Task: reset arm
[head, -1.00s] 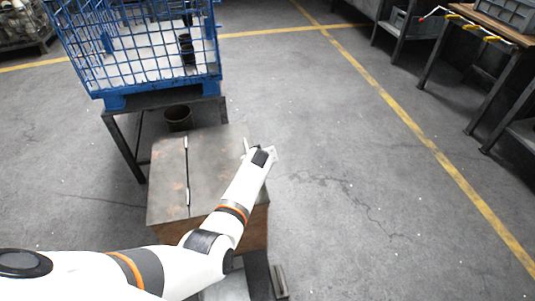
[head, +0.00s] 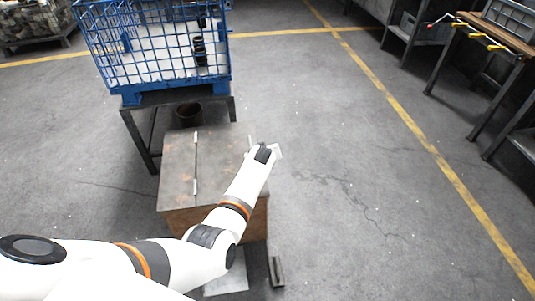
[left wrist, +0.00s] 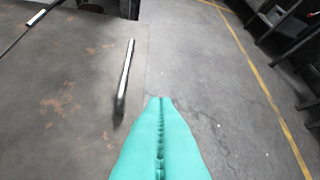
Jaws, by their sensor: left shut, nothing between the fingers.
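My left arm reaches in from the left in the head view, over a rusty metal box (head: 177,178) with a flat top. My left gripper (head: 273,152) is at the box's far right edge and is partly hidden by the wrist. In the left wrist view the teal fingers (left wrist: 160,105) are pressed together with nothing between them. The box top (left wrist: 75,100) lies to their left, with a thin metal handle bar (left wrist: 125,75) near its edge. My right gripper is not in view.
A workbench (head: 510,35) is at the upper right. Grey floor (head: 350,180) on the right is clear, crossed by a yellow line (head: 430,145).

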